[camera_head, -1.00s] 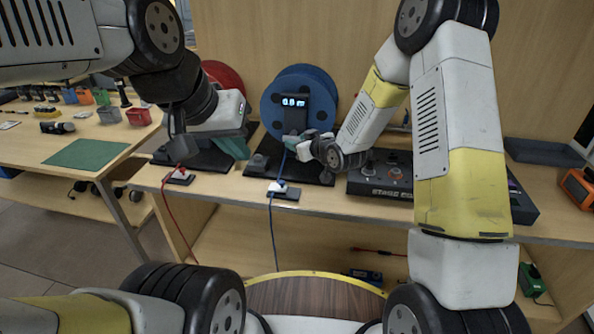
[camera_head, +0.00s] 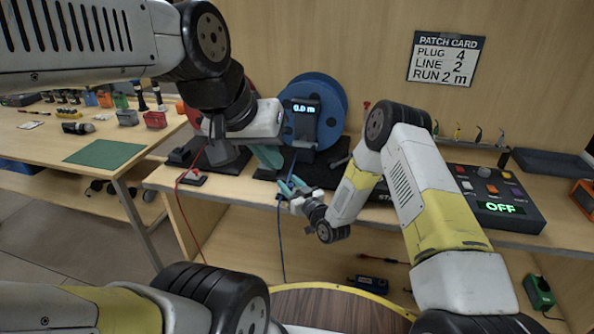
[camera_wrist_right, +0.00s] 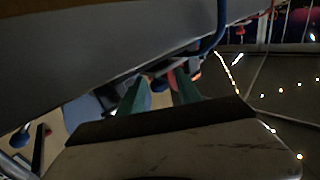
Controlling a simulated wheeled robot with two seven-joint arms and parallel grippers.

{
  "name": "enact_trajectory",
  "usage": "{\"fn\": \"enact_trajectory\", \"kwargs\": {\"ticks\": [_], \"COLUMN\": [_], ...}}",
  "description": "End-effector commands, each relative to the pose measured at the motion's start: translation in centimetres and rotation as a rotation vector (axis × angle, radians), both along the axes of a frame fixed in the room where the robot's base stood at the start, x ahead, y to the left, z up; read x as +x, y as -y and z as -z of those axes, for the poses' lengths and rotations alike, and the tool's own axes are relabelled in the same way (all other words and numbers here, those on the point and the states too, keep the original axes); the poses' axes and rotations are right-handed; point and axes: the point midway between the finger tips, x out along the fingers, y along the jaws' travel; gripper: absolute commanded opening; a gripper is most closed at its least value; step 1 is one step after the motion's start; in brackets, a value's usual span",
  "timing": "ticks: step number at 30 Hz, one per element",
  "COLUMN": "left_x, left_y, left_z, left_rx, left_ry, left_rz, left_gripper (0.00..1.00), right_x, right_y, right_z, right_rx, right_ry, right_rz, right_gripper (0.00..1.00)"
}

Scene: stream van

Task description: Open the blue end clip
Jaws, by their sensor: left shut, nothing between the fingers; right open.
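The blue cable (camera_head: 281,235) hangs down over the front edge of the bench, below the blue spool (camera_head: 333,105). The blue end clip at that edge is mostly hidden behind my right gripper (camera_head: 291,187). My right gripper is open, its teal fingers at the clip's spot; I cannot tell whether they touch it. The right wrist view shows the two green fingers (camera_wrist_right: 158,90) apart, with dark, unclear shapes beyond them. My left gripper (camera_head: 268,157) is shut and empty, above the bench in front of the spool, left of and behind the right one.
A red cable clip (camera_head: 193,178) with its red cable sits at the bench edge to the left. A meter reading 0.0 m (camera_head: 304,108) stands before the blue spool. A control box (camera_head: 490,200) reading OFF is on the right. A patch card (camera_head: 446,59) hangs on the wall.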

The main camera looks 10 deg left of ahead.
Motion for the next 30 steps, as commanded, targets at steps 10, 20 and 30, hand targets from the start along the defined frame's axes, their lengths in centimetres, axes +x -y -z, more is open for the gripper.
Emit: {"fn": "enact_trajectory", "kwargs": {"ticks": [10, 20, 30], "left_x": [0.0, 0.0, 0.0], "left_y": [0.0, 0.0, 0.0], "left_z": [0.0, 0.0, 0.0], "left_rx": [0.0, 0.0, 0.0], "left_ry": [0.0, 0.0, 0.0], "left_rz": [0.0, 0.0, 0.0], "left_gripper": [0.0, 0.0, 0.0], "right_x": [1.8, 1.8, 1.8], "right_y": [-1.6, -1.6, -1.6], "right_z": [0.0, 0.0, 0.0], "right_rx": [-0.001, -0.001, -0.001], "right_ry": [-0.001, -0.001, 0.0], "right_rz": [0.001, 0.001, 0.001], "right_gripper": [0.41, 0.09, 0.0]}}
